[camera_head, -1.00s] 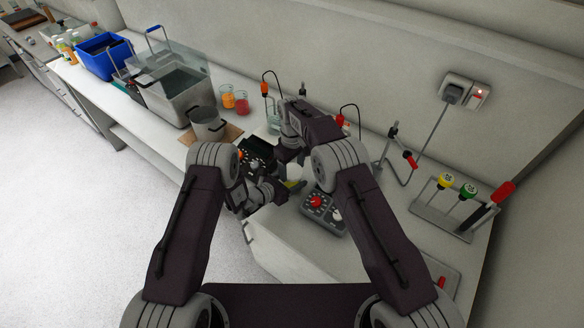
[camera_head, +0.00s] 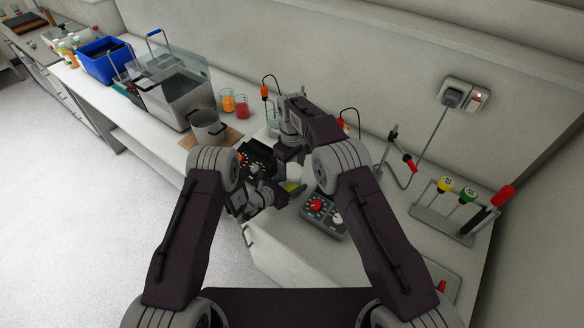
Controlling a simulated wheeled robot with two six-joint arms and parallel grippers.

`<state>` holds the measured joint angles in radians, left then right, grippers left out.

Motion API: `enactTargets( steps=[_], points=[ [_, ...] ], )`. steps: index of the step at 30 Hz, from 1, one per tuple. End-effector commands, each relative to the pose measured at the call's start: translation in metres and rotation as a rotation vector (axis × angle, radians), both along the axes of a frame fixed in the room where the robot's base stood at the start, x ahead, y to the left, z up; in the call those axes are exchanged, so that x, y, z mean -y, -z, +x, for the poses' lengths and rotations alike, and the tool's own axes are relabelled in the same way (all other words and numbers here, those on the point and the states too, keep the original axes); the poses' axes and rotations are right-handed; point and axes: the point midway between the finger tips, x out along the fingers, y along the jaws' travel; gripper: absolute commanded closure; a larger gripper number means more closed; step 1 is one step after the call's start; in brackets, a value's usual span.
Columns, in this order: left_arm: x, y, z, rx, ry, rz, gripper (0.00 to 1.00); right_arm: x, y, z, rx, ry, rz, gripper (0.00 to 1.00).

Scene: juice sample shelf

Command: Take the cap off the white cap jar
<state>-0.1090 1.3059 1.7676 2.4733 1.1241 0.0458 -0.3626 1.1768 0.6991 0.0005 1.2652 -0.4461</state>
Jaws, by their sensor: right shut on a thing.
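The white cap jar (camera_head: 291,186) shows as a small patch of yellow-green in the middle of the view, between my two arms. A white piece, which looks like its cap (camera_head: 295,172), shows just above the yellow-green part, under my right gripper (camera_head: 291,158). My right gripper points down from above and appears shut on the white cap. Whether the cap is apart from the jar is too small to tell. My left gripper (camera_head: 280,194) is low beside the jar, at its left. Its fingers are mostly hidden, so its hold is unclear.
A control box with red and white knobs (camera_head: 322,215) sits close at the right. A dark device (camera_head: 257,158) and a metal pot (camera_head: 208,127) are at the left. Orange and red beakers (camera_head: 235,103) stand behind. A rack with coloured caps (camera_head: 440,221) is far right.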

Motion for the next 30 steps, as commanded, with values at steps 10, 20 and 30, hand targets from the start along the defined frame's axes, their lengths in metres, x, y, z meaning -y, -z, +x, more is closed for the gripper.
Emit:
enactTargets(
  steps=[10,20,30],
  points=[
    [0.0,0.0,0.0,0.001,0.0,-0.001,1.0,0.0,-0.038,0.0,0.002,0.0,0.001,0.83],
    [0.0,0.0,0.0,0.001,0.0,-0.001,0.14,0.0,-0.04,0.0,0.0,0.0,0.0,0.83],
    [-0.002,-0.001,-0.001,0.0,0.0,0.0,0.14,0.0,-0.039,0.0,0.0,0.0,0.0,0.83]
  ],
)
